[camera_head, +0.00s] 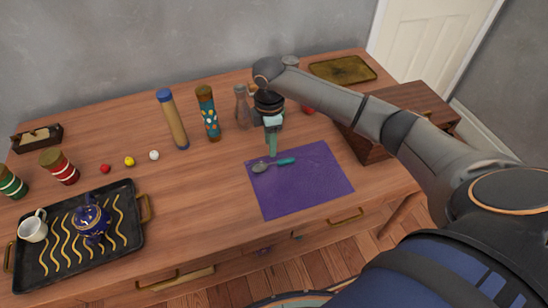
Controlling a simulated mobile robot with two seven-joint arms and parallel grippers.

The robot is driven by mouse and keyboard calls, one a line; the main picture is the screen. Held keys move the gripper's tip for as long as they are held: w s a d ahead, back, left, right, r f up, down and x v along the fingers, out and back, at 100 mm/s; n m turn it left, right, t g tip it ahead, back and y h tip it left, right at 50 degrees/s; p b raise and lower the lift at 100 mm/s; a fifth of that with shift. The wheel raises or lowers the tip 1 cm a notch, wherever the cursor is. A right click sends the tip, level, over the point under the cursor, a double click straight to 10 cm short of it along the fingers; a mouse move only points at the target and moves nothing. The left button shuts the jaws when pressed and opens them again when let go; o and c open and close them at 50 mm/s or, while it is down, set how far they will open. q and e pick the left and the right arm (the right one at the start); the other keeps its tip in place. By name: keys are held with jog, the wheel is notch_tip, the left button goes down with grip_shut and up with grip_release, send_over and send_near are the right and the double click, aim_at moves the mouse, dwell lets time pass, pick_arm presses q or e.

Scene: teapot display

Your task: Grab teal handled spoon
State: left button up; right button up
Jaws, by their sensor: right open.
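The teal handled spoon (283,162) lies on the purple mat (310,190) near the mat's upper left part. Its grey bowl points left and its teal handle points right. My right gripper (272,155) comes down from above, with its fingertips right by the spoon, around where bowl and handle meet. It is open and not closed on the spoon. I cannot tell whether the fingertips touch the spoon. My left gripper is not in view.
A black tray (65,270) with a blue teapot (91,221) and a white cup (33,229) stands at the left. Tall jars (208,114) and a glass bottle (242,108) stand behind the mat. A wooden box (365,148) stands right. The table between tray and mat is clear.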

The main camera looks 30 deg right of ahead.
aim_at(271, 163)
jog(key=shift+s+f, duration=0.15)
jog(key=shift+f, duration=1.65)
jog(key=shift+s+f, duration=0.1)
jog(key=shift+f, duration=1.65)
grip_shut()
